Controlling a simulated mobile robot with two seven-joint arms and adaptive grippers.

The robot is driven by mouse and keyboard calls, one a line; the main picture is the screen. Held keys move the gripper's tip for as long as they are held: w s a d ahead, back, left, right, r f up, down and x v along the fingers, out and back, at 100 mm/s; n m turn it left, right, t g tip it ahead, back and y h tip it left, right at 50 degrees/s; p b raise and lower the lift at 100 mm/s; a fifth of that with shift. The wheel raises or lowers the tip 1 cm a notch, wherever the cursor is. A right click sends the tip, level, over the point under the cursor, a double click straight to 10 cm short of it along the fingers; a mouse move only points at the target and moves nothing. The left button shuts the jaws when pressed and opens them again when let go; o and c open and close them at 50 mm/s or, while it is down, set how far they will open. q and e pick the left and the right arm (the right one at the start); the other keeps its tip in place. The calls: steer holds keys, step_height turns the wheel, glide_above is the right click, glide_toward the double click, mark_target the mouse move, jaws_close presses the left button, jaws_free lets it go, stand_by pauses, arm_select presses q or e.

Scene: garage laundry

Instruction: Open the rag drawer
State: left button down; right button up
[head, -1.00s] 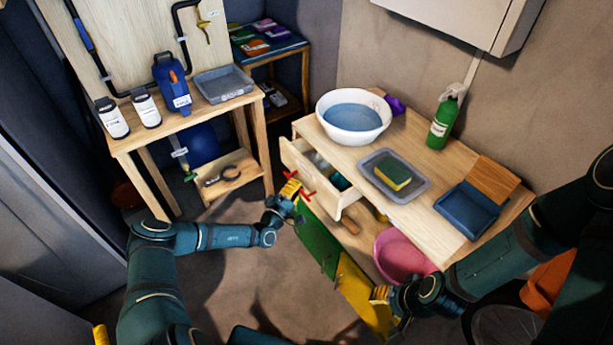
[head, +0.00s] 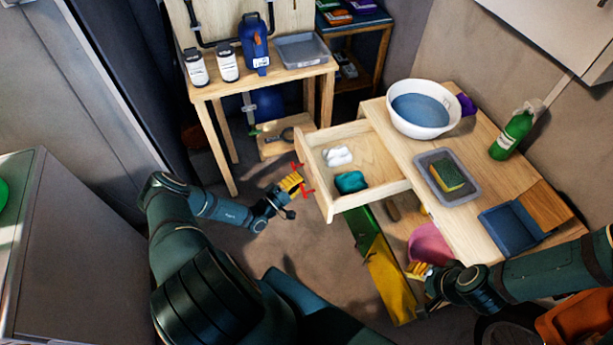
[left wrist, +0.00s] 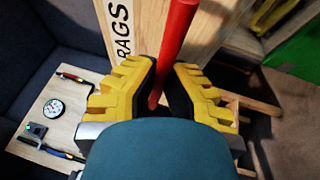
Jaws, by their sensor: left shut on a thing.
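The rag drawer (head: 376,158) is wooden and stands far out of the wooden bench, its inside in view. A white rag (head: 338,156) and a teal rag (head: 350,182) lie in it. Its red bar handle (head: 306,187) is on the drawer front. My left gripper (head: 293,182) is shut on this handle. In the left wrist view the yellow fingers close around the red handle (left wrist: 177,45), beside the RAGS label (left wrist: 121,27). My right gripper (head: 419,271) is low by the bench front near the pink basin; its finger gap is unclear.
The bench top (head: 400,150) holds a white basin (head: 420,108), a grey tray (head: 462,188) with a sponge, and a green bottle (head: 513,133). Green and yellow panels (head: 390,280) hang below the drawer. Floor (head: 260,250) is clear before it.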

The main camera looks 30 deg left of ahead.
arm_select(q)
steer(key=shift+a, duration=0.2)
steer(key=c, duration=1)
jaws_free()
steer(key=shift+s, duration=0.15)
steer(key=v, duration=1.2)
